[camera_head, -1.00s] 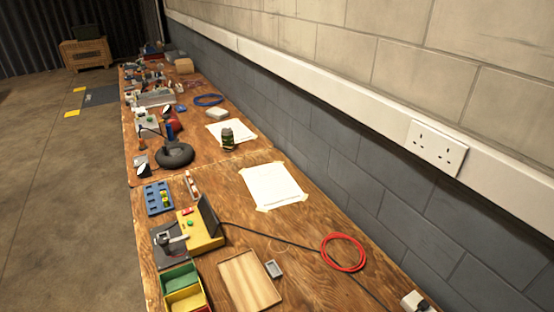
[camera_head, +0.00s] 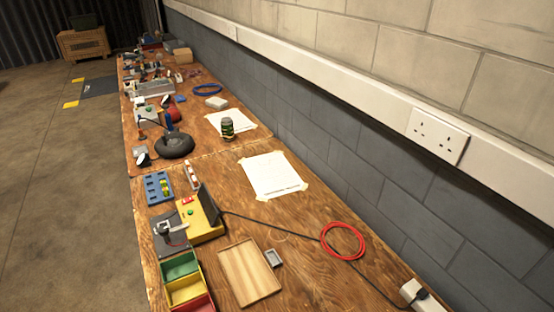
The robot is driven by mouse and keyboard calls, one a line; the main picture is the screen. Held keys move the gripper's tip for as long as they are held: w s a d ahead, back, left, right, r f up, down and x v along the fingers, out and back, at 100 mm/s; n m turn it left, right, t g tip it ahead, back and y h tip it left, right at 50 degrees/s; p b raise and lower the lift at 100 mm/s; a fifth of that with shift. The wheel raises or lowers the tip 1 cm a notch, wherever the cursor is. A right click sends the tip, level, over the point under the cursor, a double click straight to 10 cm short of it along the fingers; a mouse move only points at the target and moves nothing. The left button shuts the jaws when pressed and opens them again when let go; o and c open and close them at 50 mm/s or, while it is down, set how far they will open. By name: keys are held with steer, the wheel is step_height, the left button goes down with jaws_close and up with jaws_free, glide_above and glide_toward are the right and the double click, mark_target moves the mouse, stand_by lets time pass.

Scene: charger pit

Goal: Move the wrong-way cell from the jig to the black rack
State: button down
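A blue block with rows of pockets (camera_head: 152,196) lies near the left edge of the bench, with small yellow-green pieces (camera_head: 165,187) in some pockets. Just in front of it, a dark grey plate (camera_head: 161,247) carries a pale fixture (camera_head: 170,233). I cannot tell which of these is the jig, or which way any cell points. A yellow box (camera_head: 208,229) with an upright dark panel (camera_head: 209,202) stands beside the plate. I cannot make out a black rack for certain. My gripper is not in view.
A red cable coil (camera_head: 342,241) and black cable lie right. A lamp base (camera_head: 174,146) stands farther back.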

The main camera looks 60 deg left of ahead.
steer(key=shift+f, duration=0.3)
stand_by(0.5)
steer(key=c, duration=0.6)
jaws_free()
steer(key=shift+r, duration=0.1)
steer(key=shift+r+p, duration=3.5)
steer(key=shift+p, duration=0.7)
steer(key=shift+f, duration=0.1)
